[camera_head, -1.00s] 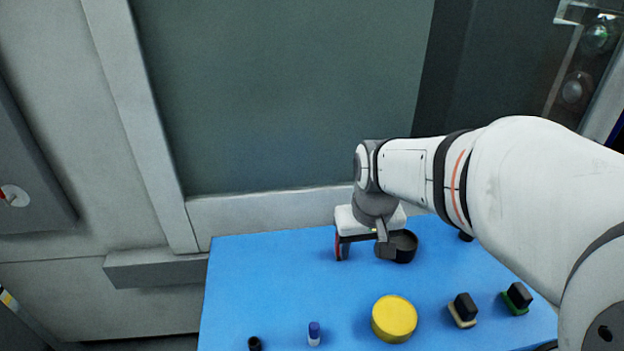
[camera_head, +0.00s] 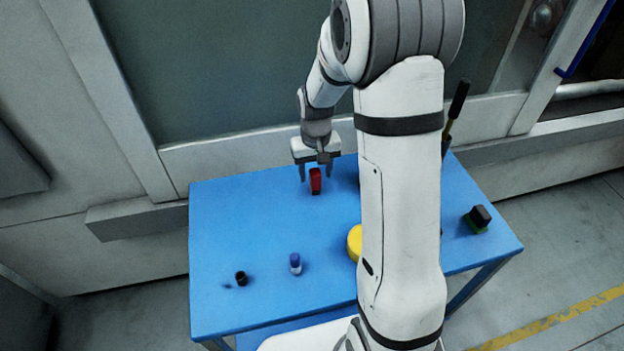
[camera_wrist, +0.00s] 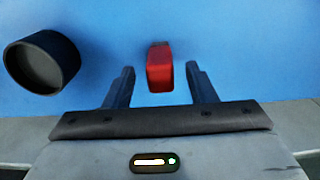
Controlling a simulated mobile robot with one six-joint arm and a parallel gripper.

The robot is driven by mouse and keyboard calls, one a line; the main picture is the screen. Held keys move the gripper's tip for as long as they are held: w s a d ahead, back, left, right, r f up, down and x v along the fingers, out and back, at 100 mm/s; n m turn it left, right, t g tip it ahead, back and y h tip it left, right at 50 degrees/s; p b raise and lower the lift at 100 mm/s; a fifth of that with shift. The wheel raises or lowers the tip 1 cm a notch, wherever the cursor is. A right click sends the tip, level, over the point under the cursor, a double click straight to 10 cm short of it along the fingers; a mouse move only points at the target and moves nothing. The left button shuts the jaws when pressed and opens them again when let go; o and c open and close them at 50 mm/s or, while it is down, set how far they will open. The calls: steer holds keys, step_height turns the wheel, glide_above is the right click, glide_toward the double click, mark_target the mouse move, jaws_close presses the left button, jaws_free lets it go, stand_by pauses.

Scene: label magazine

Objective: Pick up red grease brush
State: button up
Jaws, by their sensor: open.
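The red grease brush (camera_head: 316,181) stands on the blue table towards its back edge. In the wrist view the red brush (camera_wrist: 160,70) shows between the fingers, a little beyond their tips, with a dark part at its far end. My gripper (camera_head: 316,174) is open and empty above the table at the brush. In the wrist view my gripper (camera_wrist: 161,70) has a finger on each side of the brush, with a gap on both sides. I cannot tell whether the fingertips reach down to the brush's height.
A black round cup (camera_wrist: 42,62) stands left of the brush in the wrist view. On the blue table (camera_head: 230,215) are a yellow round lid (camera_head: 354,243), a blue-capped bottle (camera_head: 295,263), a small black cylinder (camera_head: 241,278) and a green-based black block (camera_head: 479,218). My arm hides part of the table.

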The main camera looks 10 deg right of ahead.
steer(key=shift+f, duration=1.6)
steer(key=shift+c, duration=0.2)
steer(key=c, duration=1)
